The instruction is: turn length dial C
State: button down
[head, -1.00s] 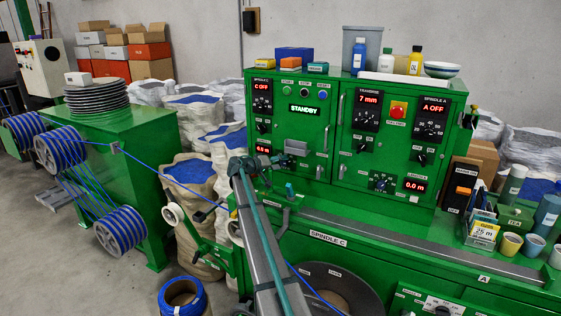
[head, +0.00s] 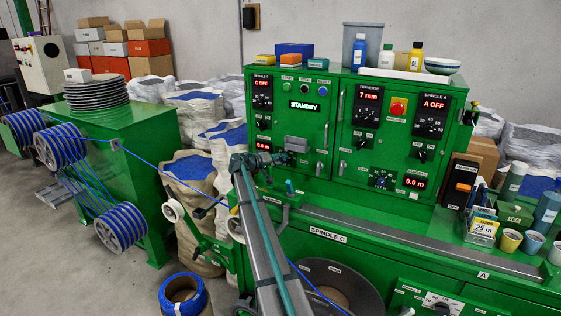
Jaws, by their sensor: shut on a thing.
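The length C readout (head: 263,146) shows red digits low on the left door of the green control cabinet. My gripper (head: 287,158) is just right of and below this readout, against the panel. It is shut on length dial C, which it mostly hides; the dial's pointer and scale cannot be read. My arm reaches up to it from the bottom of the head view. The STANDBY display (head: 305,106) is lit above.
A grey box-like part (head: 296,143) sits just above my gripper on the panel. The blue cable (head: 165,177) runs from the left reels and passes behind my arm.

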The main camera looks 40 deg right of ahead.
jog(key=shift+f+b, duration=0.15)
jog(key=shift+b, duration=0.15)
jog(key=shift+f+n+g+h+b, duration=0.1)
jog(key=shift+n+g+h+b, duration=0.15)
jog(key=shift+n+h+b, duration=0.7)
jog(key=shift+f+n+g+h+b, duration=0.1)
jog(key=shift+n+g+h+b, duration=0.15)
jog(key=shift+n+b, duration=1.4)
jog(key=shift+r+b, duration=0.15)
jog(key=shift+b, duration=0.2)
jog(key=c, duration=0.8)
grip_release()
jog(key=shift+a, duration=0.1)
jog(key=a, duration=1.2)
jog(key=shift+w, duration=0.1)
